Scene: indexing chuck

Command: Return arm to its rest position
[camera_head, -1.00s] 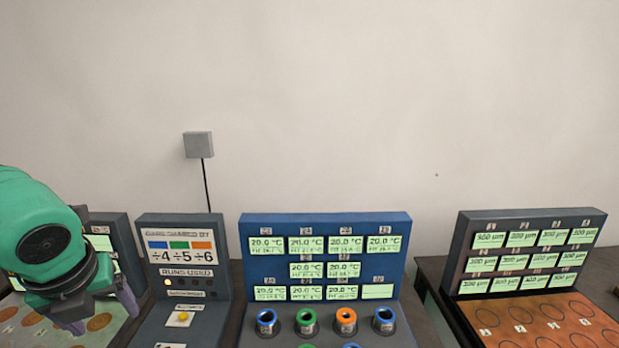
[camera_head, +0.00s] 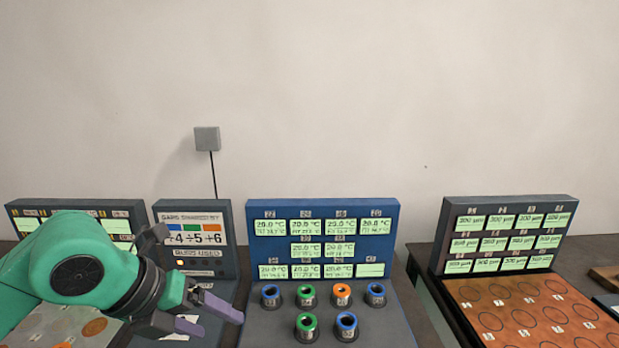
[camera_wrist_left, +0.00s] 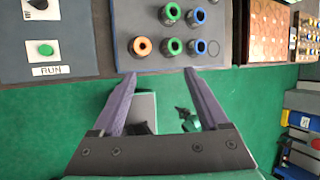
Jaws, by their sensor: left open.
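My left arm comes in from the left in the head view. Its left gripper (camera_head: 221,322) is open, with its two purple-grey fingers apart and pointing right, over or in front of the narrow grey console (camera_head: 170,262). Nothing shows between the fingers. In the left wrist view the open gripper (camera_wrist_left: 160,74) has its fingertips near the front edge of the blue-grey panel, over the green floor (camera_wrist_left: 60,125). A small dark and teal part (camera_wrist_left: 188,120) between the fingers may belong to my right arm; it is too small to tell its state.
The blue console (camera_head: 322,208) bears several ringed sockets in blue, green and orange. A console with an orange-brown plate (camera_head: 530,320) stands at right, another (camera_head: 75,204) behind my arm. A green RUN button (camera_wrist_left: 46,48) is at left.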

